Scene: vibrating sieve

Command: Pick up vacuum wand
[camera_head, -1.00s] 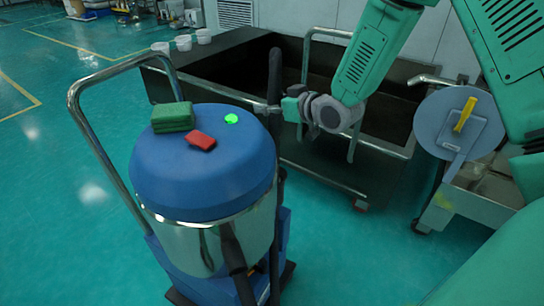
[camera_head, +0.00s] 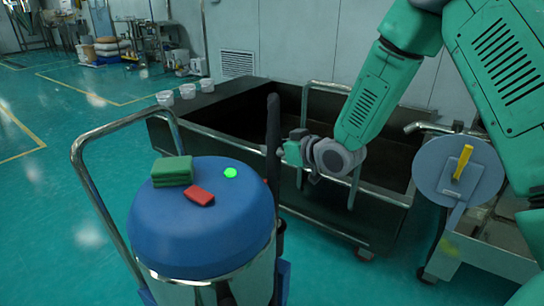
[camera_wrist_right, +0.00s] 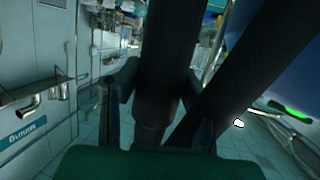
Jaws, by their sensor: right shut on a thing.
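The vacuum wand (camera_head: 272,128) is a dark upright tube at the right side of the blue-topped vacuum (camera_head: 195,235). My right gripper (camera_head: 281,151) reaches in from the right and is shut on the wand's upper part. In the right wrist view the wand (camera_wrist_right: 165,70) stands between the two fingers of my right gripper (camera_wrist_right: 160,115). A second dark tube slants across to the right of it there. The wand's lower end is hidden in the head view. My left gripper is not in view.
A green pad (camera_head: 172,171) and a red block (camera_head: 200,196) lie on the vacuum's lid, beside a green button (camera_head: 231,173). A chrome handle (camera_head: 92,190) rises at left. A dark cart (camera_head: 330,222) stands behind, with white cups (camera_head: 188,91) on its edge. Open floor lies left.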

